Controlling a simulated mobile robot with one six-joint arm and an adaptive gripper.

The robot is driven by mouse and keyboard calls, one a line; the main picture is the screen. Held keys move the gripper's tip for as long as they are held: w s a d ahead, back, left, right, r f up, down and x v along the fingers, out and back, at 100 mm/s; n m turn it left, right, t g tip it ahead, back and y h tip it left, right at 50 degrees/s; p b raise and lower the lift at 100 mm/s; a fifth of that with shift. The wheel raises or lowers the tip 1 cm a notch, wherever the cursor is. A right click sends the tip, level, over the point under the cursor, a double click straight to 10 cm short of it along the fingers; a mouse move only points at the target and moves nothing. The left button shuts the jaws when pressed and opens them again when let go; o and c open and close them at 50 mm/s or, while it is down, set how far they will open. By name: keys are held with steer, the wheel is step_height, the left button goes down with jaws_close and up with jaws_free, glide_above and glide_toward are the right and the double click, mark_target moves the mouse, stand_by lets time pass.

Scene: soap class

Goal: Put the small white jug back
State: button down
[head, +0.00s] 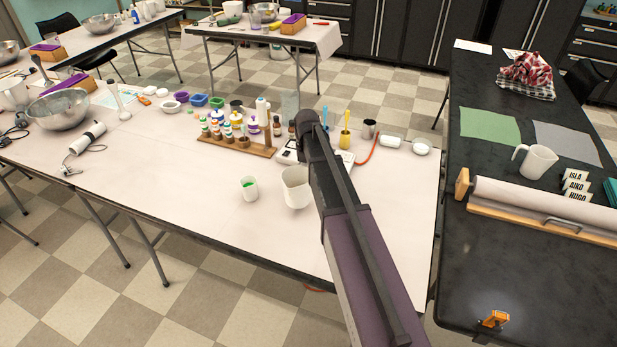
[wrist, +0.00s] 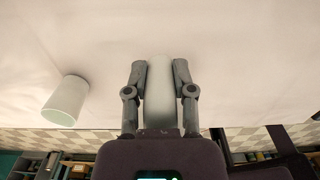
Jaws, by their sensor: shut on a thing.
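In the wrist view my gripper (wrist: 158,68) is shut on a smooth white vessel (wrist: 160,98), with one finger on each side. A white jug (head: 296,188) stands against the left side of my arm in the head view. It appears to be the held one; its right edge and my fingers are hidden behind the arm, and no handle shows. A smaller white cup with green inside (head: 249,188) stands to its left, apart from it. A pale cup (wrist: 66,100) also shows at the left of the wrist view.
A larger white jug with a handle (head: 537,163) stands on the black table (head: 400,285) at the right. Behind the held jug are a wooden rack of small bottles (head: 236,143) and a white scale (head: 288,157).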

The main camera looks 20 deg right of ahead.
steer(key=shift+w+d, duration=0.15)
steer(key=shift+d, duration=0.3)
step_height(320, 180, down, 4)
steer(key=b, duration=0.3)
steer(key=shift+r+b, duration=0.15)
steer(key=shift+b, duration=0.15)
steer(key=shift+c, duration=2.2)
jaws_free()
step_height(320, 180, up, 12)
steer(key=p, duration=1.2)
